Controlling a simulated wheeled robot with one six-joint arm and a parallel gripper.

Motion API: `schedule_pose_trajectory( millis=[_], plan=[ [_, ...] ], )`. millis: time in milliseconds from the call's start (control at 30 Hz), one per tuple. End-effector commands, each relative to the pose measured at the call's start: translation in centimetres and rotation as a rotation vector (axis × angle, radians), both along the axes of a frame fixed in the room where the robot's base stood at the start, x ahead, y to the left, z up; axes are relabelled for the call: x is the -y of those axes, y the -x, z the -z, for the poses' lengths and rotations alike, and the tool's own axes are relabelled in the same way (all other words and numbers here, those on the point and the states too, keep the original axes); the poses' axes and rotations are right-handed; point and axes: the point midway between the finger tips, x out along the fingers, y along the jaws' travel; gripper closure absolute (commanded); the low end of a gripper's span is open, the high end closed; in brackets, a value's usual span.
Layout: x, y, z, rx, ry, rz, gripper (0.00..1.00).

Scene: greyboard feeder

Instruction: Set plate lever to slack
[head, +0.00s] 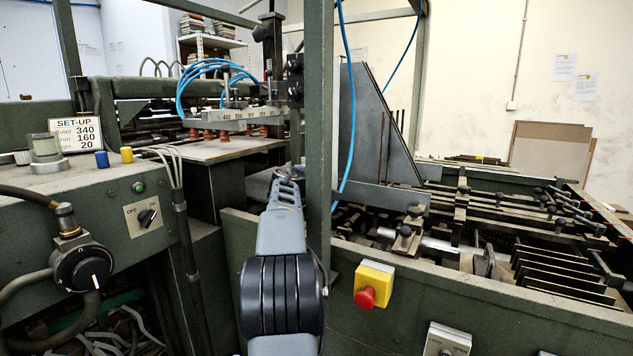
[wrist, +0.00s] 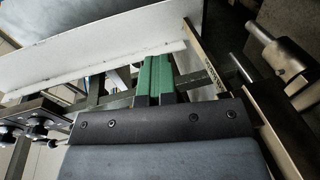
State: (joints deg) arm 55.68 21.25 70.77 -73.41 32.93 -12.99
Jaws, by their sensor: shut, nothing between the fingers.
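I cannot pick out the plate lever for certain in either view. In the wrist view, my gripper (wrist: 156,58) has its two green fingers side by side, shut with nothing between them. The fingers point toward a pale plate edge (wrist: 90,62). To their right, a thin strip (wrist: 205,58) carries small lettering too small to read. Further right is a grey metal cylinder with a rod (wrist: 280,58); I cannot tell whether it is the lever. In the head view, my arm reaches away at the middle, and its gripper is not clearly visible.
A green post (head: 320,120) stands close beside my arm. A red stop button on a yellow box (head: 374,285) is on the front panel. The control desk with its black dial (head: 84,266) is at left. The suction-cup bar (head: 240,116) and blue hoses are behind.

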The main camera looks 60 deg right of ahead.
Motion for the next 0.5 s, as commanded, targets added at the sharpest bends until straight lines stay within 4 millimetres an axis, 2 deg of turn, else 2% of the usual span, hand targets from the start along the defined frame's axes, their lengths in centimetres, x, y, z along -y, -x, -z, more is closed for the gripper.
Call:
schedule_pose_trajectory(
  millis=[267, 500],
  plan=[
    [-0.7, -0.3, -0.1, 0.002, 0.001, -0.011, 1.0],
    [-4.1, 0.1, -0.8, 0.003, 0.002, -0.007, 1.0]
  ],
)
